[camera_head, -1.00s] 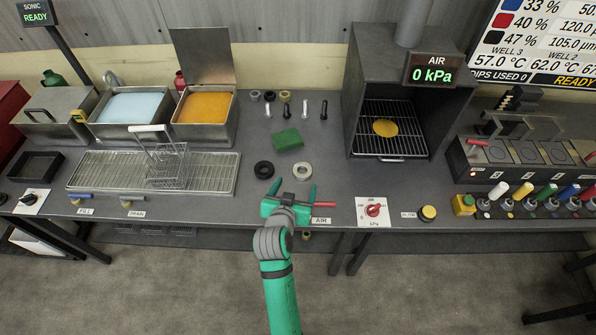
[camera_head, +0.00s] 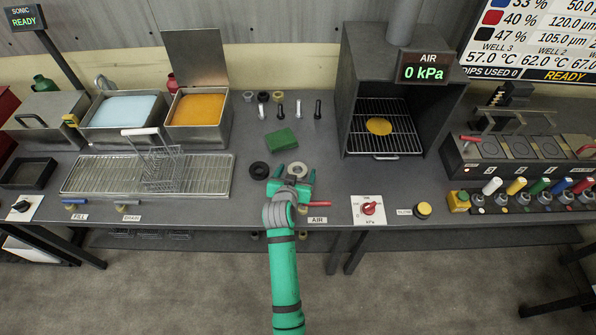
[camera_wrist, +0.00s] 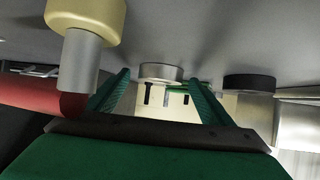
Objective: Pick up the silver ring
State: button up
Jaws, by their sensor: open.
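The silver ring (camera_head: 298,164) lies flat on the grey bench, just right of a black ring (camera_head: 259,170). In the wrist view the silver ring (camera_wrist: 160,72) shows between the two green fingertips, with the black ring (camera_wrist: 250,82) to the right. My gripper (camera_head: 295,175) is open and empty, low at the front of the bench, with its fingertips at the near side of the silver ring. I cannot tell how far the fingers reach along its sides. My gripper also shows in the wrist view (camera_wrist: 157,80).
A green block (camera_head: 284,140) lies behind the rings, with several bolts and nuts behind it. A red-handled air fitting (camera_head: 318,204) is close to the right of my gripper. A wire basket (camera_head: 160,165) stands left; an oven-like chamber (camera_head: 350,90) stands right.

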jog(key=shift+w, duration=0.1)
jog(key=c, duration=1.5)
jog(key=shift+c, duration=0.4)
